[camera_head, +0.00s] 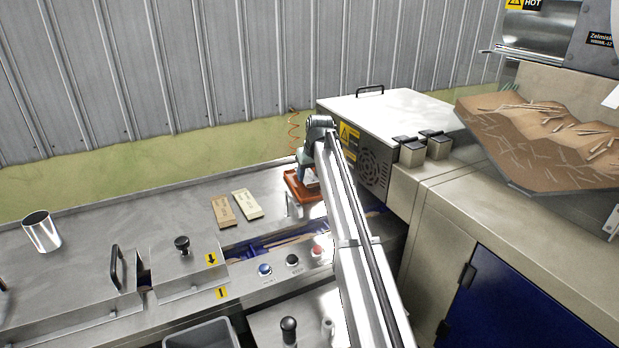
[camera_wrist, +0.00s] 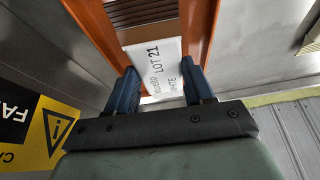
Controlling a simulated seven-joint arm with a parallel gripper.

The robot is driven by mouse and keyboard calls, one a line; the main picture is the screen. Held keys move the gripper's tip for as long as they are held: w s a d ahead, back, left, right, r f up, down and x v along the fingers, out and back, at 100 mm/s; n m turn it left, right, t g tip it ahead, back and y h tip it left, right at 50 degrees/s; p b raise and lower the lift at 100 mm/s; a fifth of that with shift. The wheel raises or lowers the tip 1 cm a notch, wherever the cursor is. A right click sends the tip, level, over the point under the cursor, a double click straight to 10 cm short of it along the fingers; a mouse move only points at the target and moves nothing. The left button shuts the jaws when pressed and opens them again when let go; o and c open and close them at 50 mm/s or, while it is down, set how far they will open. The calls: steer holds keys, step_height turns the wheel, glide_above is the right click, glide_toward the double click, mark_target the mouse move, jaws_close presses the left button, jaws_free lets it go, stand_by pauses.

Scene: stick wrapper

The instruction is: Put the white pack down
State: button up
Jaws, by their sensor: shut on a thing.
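My gripper (camera_wrist: 158,82) is shut on the white pack (camera_wrist: 154,60), with one blue finger at each side of it. The pack's printing, including "LOT 21", faces the wrist camera. In the wrist view the pack is in front of an orange holder (camera_wrist: 204,28), between its two side rails. I cannot tell whether it touches the holder. In the head view my gripper (camera_head: 304,162) is over the orange holder (camera_head: 297,190) at the back of the bench, and my arm hides part of both.
A brown pack (camera_head: 224,211) and a cream pack (camera_head: 247,204) lie side by side on the steel bench (camera_head: 150,215), left of the holder. A steel cup (camera_head: 42,232) stands at the far left. A machine housing (camera_head: 370,175) with a warning label stands close right of my gripper.

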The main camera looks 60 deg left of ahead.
steer(key=shift+f, duration=0.75)
steer(key=shift+f, duration=0.15)
steer(key=o, duration=1)
steer(key=v, duration=1.2)
